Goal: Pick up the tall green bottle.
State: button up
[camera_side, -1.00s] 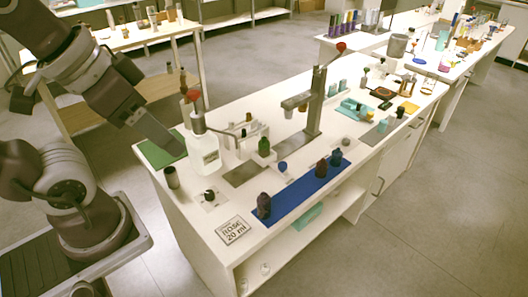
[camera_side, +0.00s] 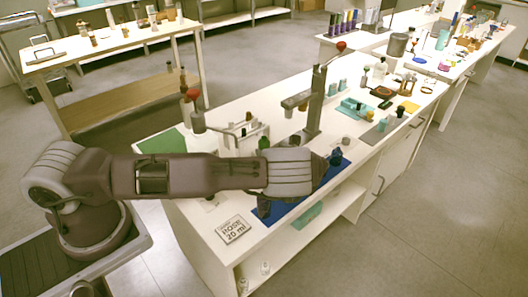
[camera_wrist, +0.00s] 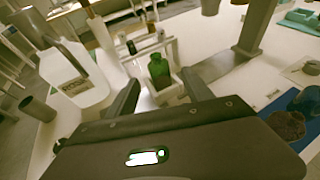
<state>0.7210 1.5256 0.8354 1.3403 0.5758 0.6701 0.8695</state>
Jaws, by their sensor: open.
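The green bottle (camera_wrist: 158,72) stands upright in the wrist view, in or against a small white holder, its body dark and its neck lighter green. In the side view only its upper part (camera_side: 264,142) shows above my arm. My gripper (camera_wrist: 160,80) is open and empty. Its two dark fingers point toward the bottle, one on each side of it in the picture, and the bottle appears beyond them, apart from both.
A white jug (camera_wrist: 72,78) stands left of the bottle in the wrist view. A grey post stand (camera_side: 315,105) rises behind it. A ROSE 20 ml card (camera_side: 233,229) lies near the edge.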

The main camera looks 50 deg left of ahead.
aim_at(266, 147)
jog(key=shift+w+a+f+m, duration=0.2)
jog(key=shift+f+m, duration=0.1)
jog(key=x, duration=0.6)
jog(key=shift+s+a+f, duration=0.1)
jog(key=shift+a+f, duration=0.05)
jog(key=shift+a, duration=0.2)
grip_shut()
